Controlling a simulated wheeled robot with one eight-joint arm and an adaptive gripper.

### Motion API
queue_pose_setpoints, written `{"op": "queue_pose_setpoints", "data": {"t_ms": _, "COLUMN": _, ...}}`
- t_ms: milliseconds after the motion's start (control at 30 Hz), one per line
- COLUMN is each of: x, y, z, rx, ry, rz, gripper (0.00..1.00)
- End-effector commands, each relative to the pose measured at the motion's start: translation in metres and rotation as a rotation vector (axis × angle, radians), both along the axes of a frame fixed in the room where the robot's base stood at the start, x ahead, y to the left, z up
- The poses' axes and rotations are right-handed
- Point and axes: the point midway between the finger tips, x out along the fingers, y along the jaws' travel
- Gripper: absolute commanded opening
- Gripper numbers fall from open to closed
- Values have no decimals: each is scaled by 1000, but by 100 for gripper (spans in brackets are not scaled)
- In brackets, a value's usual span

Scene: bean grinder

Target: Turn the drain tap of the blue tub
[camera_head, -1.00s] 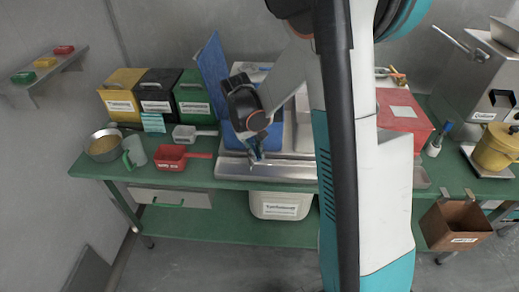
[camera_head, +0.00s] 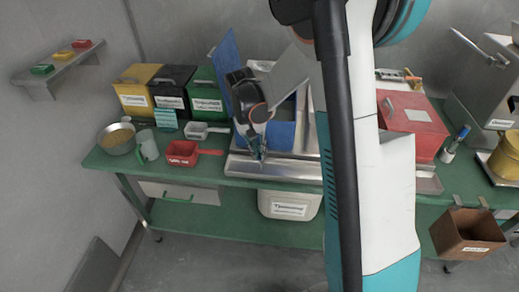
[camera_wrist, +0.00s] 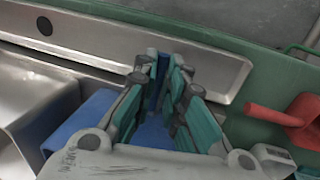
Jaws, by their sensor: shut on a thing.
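The blue tub (camera_head: 283,136) stands in a metal tray on the green bench, partly hidden behind my arm. Its blue lid (camera_head: 226,62) stands raised at the left. My gripper (camera_head: 257,155) points down at the tub's front, above the tray's front part. In the wrist view, my gripper (camera_wrist: 167,68) has its teal-padded fingers close together around a narrow blue piece, which I take to be the drain tap (camera_wrist: 163,80). The fingers hide most of its shape, so its turn angle cannot be told. The tub's blue wall (camera_wrist: 75,120) shows at the left.
A red scoop (camera_head: 183,152), a white scoop (camera_head: 197,131), a cup (camera_head: 148,145) and a metal bowl (camera_head: 116,139) stand left of the tray. The metal tray (camera_head: 270,172) reaches the bench's front edge. A white bin (camera_head: 290,204) stands below. A red box (camera_head: 412,120) is at the right.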

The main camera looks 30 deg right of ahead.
Motion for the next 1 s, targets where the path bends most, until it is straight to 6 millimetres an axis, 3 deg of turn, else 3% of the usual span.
{"op": "queue_pose_setpoints", "data": {"t_ms": 267, "x": 1, "y": 0, "z": 0, "rx": 0, "ry": -2, "rz": -1, "gripper": 0}}
{"op": "queue_pose_setpoints", "data": {"t_ms": 300, "x": 1, "y": 0, "z": 0, "rx": 0, "ry": -2, "rz": -1, "gripper": 20}}
{"op": "queue_pose_setpoints", "data": {"t_ms": 367, "x": 1, "y": 0, "z": 0, "rx": 0, "ry": -2, "rz": -1, "gripper": 31}}
{"op": "queue_pose_setpoints", "data": {"t_ms": 767, "x": 1, "y": 1, "z": 4, "rx": 0, "ry": 0, "rz": 0, "gripper": 31}}
{"op": "queue_pose_setpoints", "data": {"t_ms": 1000, "x": 5, "y": 7, "z": 39, "rx": 0, "ry": 0, "rz": 2, "gripper": 31}}
